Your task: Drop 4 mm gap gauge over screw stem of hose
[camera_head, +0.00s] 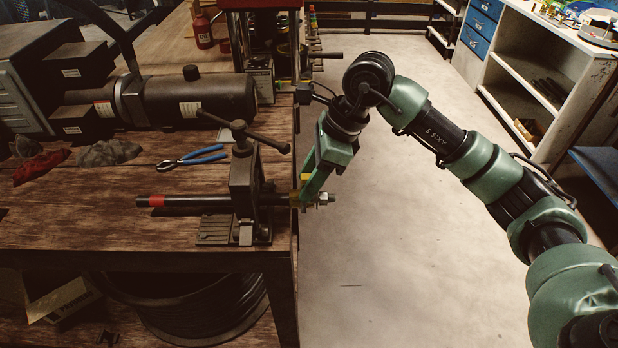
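The dark hose (185,201) with a red band lies level, clamped in a black bench vise (243,185) at the table's right edge. Its metal end fitting with the screw stem (323,199) sticks out right, past the edge. My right gripper (305,195) points down at this fitting, its green finger close beside or touching it. Small yellowish parts show at the fingertips. I cannot tell whether one is the gap gauge, or whether the fingers are shut on it. My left gripper is out of view.
Blue-handled pliers (190,157) lie behind the hose on the wooden table (60,215). A black cylindrical machine (200,100) and a red press (262,40) stand farther back. The vise handle (245,131) rises near my wrist. Open floor (400,250) lies right of the table.

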